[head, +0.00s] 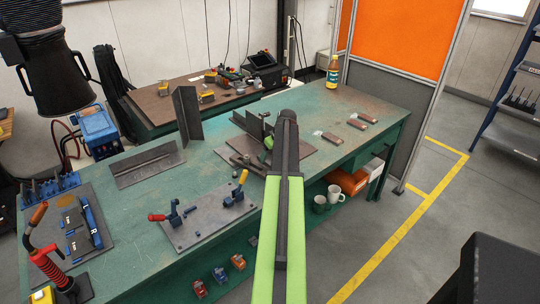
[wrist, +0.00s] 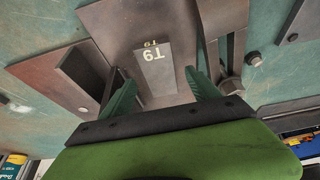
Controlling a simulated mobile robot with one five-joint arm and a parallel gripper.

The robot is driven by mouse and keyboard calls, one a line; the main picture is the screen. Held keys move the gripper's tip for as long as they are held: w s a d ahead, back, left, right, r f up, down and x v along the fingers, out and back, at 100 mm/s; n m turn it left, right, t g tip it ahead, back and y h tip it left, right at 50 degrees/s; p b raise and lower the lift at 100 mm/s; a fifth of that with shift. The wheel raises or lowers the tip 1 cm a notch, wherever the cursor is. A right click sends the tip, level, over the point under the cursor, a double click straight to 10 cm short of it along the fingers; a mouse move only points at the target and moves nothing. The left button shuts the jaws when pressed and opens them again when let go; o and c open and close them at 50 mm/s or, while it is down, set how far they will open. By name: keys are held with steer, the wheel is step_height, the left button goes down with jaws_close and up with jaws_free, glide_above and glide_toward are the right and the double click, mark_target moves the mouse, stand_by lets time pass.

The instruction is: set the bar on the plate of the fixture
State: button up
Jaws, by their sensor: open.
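In the wrist view a grey block marked T9 (wrist: 153,72), likely the bar, lies between the fingers of my gripper (wrist: 162,78). The gripper is open, with a finger on each side of the block; I cannot tell whether either touches it. A brown-grey plate (wrist: 120,20), apparently of the fixture, lies around and under the block. Whether the block rests on this plate or is above it is unclear. In the head view my gripper (head: 268,143) is low over the brown plate (head: 302,158), and my arm hides part of that spot; the block cannot be made out there.
Dark upright plates (head: 254,124) stand close beside my gripper. A grey plate with toggle clamps (head: 205,228) lies left of my arm. Steel angles (head: 147,165) stand further left. Several small pieces (head: 332,138) lie at the right. The green table (head: 225,110) has free room between them.

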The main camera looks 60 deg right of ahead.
steer(key=p+v, duration=1.3)
steer(key=v, duration=0.2)
steer(key=shift+r, duration=0.4)
